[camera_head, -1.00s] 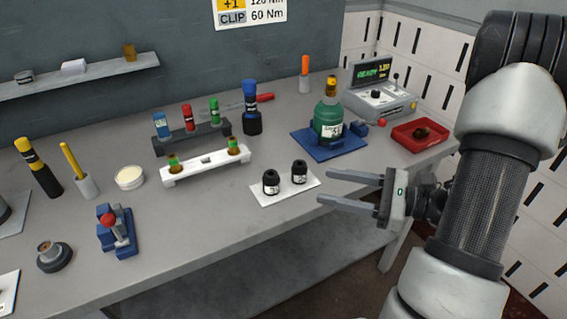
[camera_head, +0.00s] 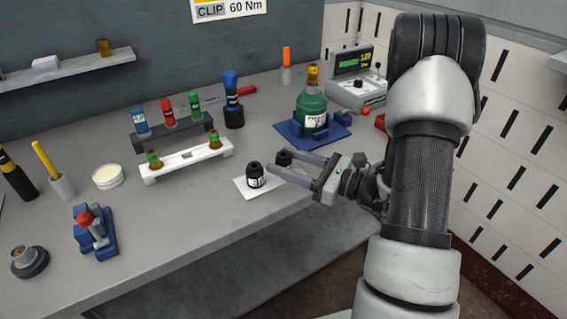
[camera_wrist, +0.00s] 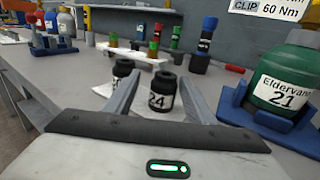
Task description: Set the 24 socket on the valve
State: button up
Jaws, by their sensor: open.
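The 24 socket (camera_wrist: 162,100) is a black socket with a white label, standing upright on a white mat. In the head view the 24 socket (camera_head: 284,157) seems to be the right one of two, partly hidden by a finger. My gripper (camera_head: 281,161) is open and empty, reaching left at the sockets. In the wrist view my gripper (camera_wrist: 160,95) has the 24 socket ahead between its fingers; I cannot tell how deep. A green cylinder (camera_head: 310,108), labelled 21 in the wrist view, stands in a blue cradle, with a brass-coloured valve (camera_head: 313,76) on top.
A second black socket (camera_head: 255,176) stands beside the 24 socket, on the white mat (camera_head: 243,188). A white rack (camera_head: 170,170) and a dark rack (camera_head: 183,137) stand behind to the left. A control box (camera_head: 358,88) stands at the back right.

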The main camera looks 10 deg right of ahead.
jog(key=x, duration=0.5)
jog(key=shift+w+d+r, duration=0.1)
jog(key=shift+w+d, duration=0.05)
jog(key=shift+w, duration=0.15)
jog(key=c, duration=1.2)
